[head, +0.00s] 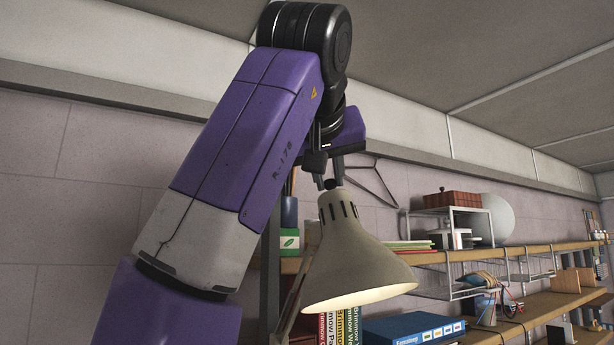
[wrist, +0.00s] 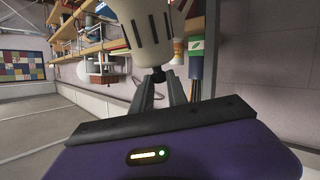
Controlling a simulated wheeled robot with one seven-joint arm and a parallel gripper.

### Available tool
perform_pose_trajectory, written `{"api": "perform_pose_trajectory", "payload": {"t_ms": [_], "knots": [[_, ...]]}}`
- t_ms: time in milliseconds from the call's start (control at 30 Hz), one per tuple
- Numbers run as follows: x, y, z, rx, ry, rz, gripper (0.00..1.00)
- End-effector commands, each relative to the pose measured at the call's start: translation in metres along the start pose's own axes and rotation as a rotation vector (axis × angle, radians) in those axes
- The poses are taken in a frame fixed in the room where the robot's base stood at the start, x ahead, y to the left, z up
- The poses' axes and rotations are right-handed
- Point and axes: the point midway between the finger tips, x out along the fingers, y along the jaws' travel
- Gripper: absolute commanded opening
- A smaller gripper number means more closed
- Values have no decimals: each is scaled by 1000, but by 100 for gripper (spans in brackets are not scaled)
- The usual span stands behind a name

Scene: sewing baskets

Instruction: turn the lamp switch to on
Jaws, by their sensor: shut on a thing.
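The lamp has a cream cone-shaped shade (head: 352,262) with dark slots near its top, tilted with its opening down. The inside of the shade looks pale and bright. The lamp switch (head: 330,184) is a small dark knob at the top of the shade. My gripper (head: 329,176) reaches down from above and is shut on the switch. In the wrist view the switch (wrist: 158,74) sits between the tips of the two grey fingers, just below the slotted shade (wrist: 140,25). The fingers hide part of the switch.
Wooden shelves (head: 530,250) with boxes and wire racks run along the wall at right. A blue box (head: 415,328) and several upright books (head: 338,325) are close to the shade. A green and white box (head: 290,241) stands behind my arm.

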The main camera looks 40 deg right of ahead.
Motion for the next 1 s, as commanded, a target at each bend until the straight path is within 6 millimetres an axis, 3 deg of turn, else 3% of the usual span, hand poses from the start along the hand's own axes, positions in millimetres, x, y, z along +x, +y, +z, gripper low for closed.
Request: {"api": "perform_pose_trajectory", "payload": {"t_ms": [500, 1000], "knots": [[2, -8, -1, 3, 1, 362, 0], [2, -9, 0, 9, 0, 439, 0]]}}
